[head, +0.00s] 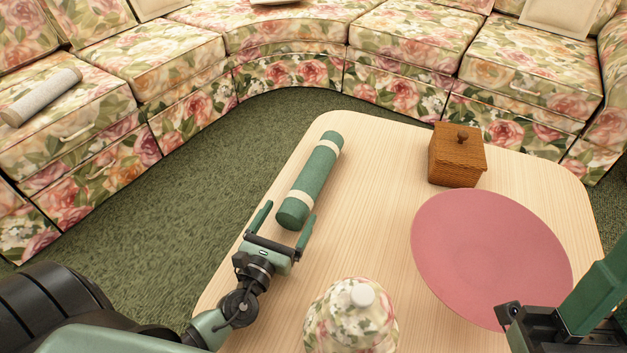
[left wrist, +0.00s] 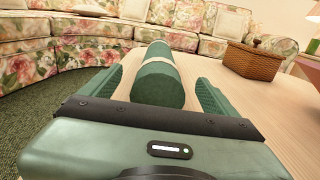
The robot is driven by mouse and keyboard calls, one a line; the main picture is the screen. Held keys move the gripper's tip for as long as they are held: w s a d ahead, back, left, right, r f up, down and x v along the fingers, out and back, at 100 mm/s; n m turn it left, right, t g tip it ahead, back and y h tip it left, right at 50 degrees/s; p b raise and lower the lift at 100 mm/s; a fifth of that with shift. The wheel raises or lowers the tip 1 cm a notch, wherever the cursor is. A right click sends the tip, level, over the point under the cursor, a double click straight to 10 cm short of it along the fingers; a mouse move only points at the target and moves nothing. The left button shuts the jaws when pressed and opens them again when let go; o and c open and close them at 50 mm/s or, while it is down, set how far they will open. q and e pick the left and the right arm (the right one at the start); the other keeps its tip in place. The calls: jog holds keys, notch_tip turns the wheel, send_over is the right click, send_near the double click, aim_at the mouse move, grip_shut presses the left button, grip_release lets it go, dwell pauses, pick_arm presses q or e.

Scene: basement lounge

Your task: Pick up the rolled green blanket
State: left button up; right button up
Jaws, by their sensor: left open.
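The rolled green blanket (head: 311,181) lies on the left part of the light wood table (head: 378,150), with a cream band near each end. My left gripper (head: 285,219) is open at the blanket's near end, one finger on each side of it. In the left wrist view the blanket (left wrist: 158,84) lies between the open fingers, its round end facing me, with a gap to each finger. My right gripper shows only in part at the lower right of the head view, and its fingertips cannot be made out.
A brown wicker box (head: 456,158) with a knob stands at the table's back right. A round pink mat (head: 490,255) lies at the right. A floral lidded object (head: 350,318) stands at the near edge. A floral sofa (head: 290,50) curves behind; a pale roll (head: 41,97) lies on it.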

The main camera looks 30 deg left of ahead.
aim_at(300, 196)
pick_arm(q)
jog(key=shift+w+a+f, duration=0.1)
jog(key=shift+w+f, duration=0.1)
jog(key=shift+w, duration=0.25)
jog(key=shift+w+f, duration=0.15)
jog(key=shift+w, duration=0.3)
jog(key=shift+w+a, duration=0.15)
jog(key=shift+w, duration=2.75)
jog(key=c, duration=1.7)
jog(key=shift+c, duration=0.2)
